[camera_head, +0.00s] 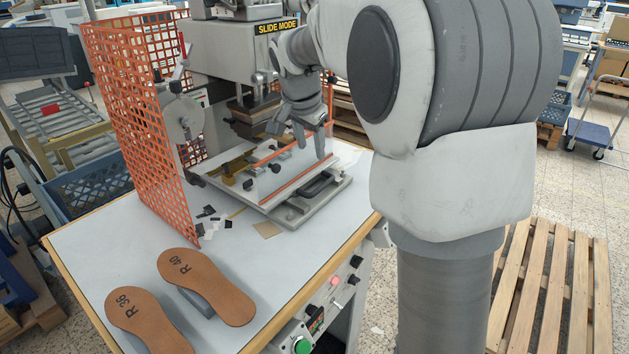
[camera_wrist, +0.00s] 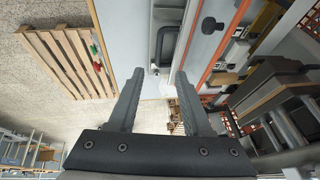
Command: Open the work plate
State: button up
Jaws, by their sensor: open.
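The work plate (camera_head: 305,206) is a pale grey sliding plate under the press head, with a black recessed handle (camera_head: 315,187) along its front right side. Orange strips and small clamps lie on its top. My gripper (camera_head: 309,146) is above the plate, pointing down, its fingers apart and empty. In the wrist view my gripper (camera_wrist: 158,74) has both fingers spread, with the black handle (camera_wrist: 164,46) just beyond and between the tips. The gripper appears apart from the handle; the exact gap is hard to tell. The plate (camera_wrist: 203,38) also shows there.
The stamping press (camera_head: 230,55), marked SLIDE MODE, stands behind the plate. An orange mesh guard (camera_head: 130,110) stands at its left. Two brown insoles, R 36 (camera_head: 145,318) and R 40 (camera_head: 205,285), lie on the table (camera_head: 95,240). A wooden pallet (camera_head: 550,285) lies on the floor at right.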

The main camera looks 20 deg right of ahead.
aim_at(318, 188)
jog(key=x, duration=1.6)
jog(key=shift+f, duration=0.25)
grip_shut()
dwell(0.7)
